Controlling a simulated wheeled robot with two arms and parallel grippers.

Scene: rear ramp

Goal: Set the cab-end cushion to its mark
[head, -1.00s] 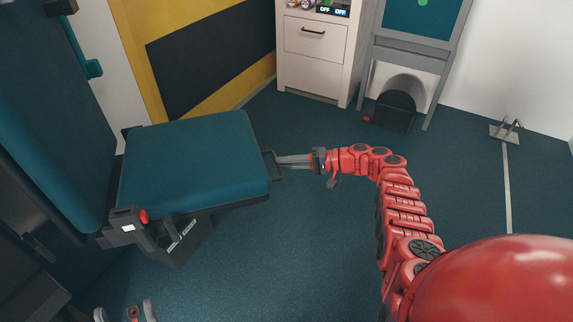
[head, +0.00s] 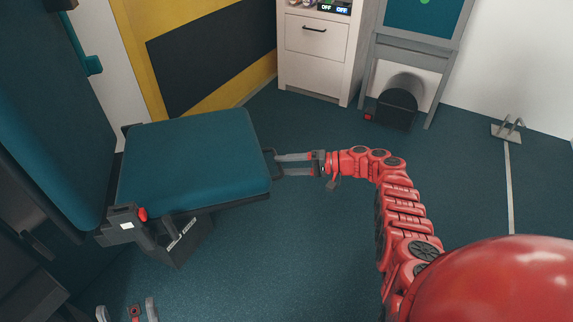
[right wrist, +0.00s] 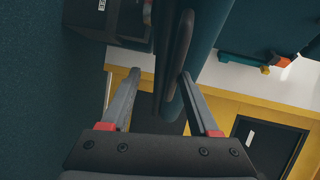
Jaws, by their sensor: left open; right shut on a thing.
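The teal seat cushion (head: 190,160) lies level on its dark base at the left of the head view. Its dark loop handle (head: 271,153) sticks out on the right side. My right gripper (head: 279,165) is at this handle with one finger on each side. In the right wrist view the handle (right wrist: 178,45) passes between the fingertips of the right gripper (right wrist: 160,78). My left gripper (head: 126,312) is open and empty at the bottom left edge, well below the cushion. I cannot make out a mark for the cushion.
A teal backrest (head: 50,125) stands left of the seat. A red-knobbed bracket (head: 125,222) sits at its near corner. A white cabinet (head: 315,60) and grey stand (head: 410,50) are at the back. A pale floor strip (head: 508,185) runs at right. The middle floor is clear.

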